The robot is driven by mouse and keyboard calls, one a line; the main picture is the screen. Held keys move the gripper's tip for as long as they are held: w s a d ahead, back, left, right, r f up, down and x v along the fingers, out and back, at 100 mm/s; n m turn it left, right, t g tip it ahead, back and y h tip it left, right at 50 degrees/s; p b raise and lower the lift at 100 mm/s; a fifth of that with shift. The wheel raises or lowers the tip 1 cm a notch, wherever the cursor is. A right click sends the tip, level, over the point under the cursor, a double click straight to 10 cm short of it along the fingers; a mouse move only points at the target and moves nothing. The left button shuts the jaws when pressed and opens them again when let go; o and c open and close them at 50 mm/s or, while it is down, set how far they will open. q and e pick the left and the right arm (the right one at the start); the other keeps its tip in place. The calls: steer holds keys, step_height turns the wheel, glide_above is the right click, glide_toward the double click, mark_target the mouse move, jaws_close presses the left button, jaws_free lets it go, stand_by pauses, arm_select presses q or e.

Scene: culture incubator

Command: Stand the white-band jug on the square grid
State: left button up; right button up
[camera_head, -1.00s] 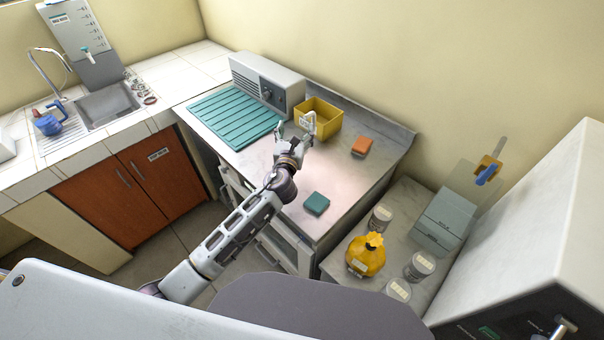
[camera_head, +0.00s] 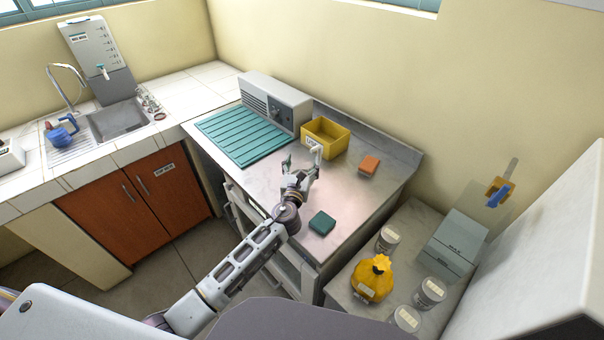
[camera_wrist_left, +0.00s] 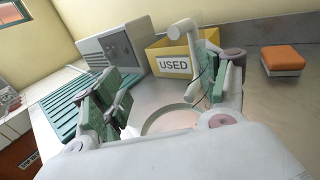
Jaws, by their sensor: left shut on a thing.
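My left gripper (camera_head: 301,170) is over the steel bench, just in front of the yellow bin. In the left wrist view its two green-padded fingers (camera_wrist_left: 160,95) stand apart around a thing with a pale round rim (camera_wrist_left: 158,122). The gripper is shut on this thing; its body is mostly hidden, and I cannot tell whether it has a white band. A blue jug (camera_head: 60,137) stands by the sink at the left; no white band can be made out on it. I cannot pick out a square grid for certain. My right gripper is not in view.
A teal ribbed mat (camera_head: 240,138) lies beside a grey appliance (camera_head: 285,108). The yellow bin (camera_head: 338,137) is labelled USED. An orange block (camera_head: 369,165) and a teal block (camera_head: 322,223) lie on the bench. A yellow bag (camera_head: 372,282) and several tubs stand at the right.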

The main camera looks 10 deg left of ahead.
arm_select(q)
steer(key=shift+f+b, duration=0.65)
steer(key=shift+f, duration=1.35)
steer(key=o, duration=1)
steer(key=shift+o, duration=0.2)
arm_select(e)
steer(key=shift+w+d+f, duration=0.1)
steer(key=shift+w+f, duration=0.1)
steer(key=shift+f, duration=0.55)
arm_select(q)
steer(key=shift+r, duration=0.2)
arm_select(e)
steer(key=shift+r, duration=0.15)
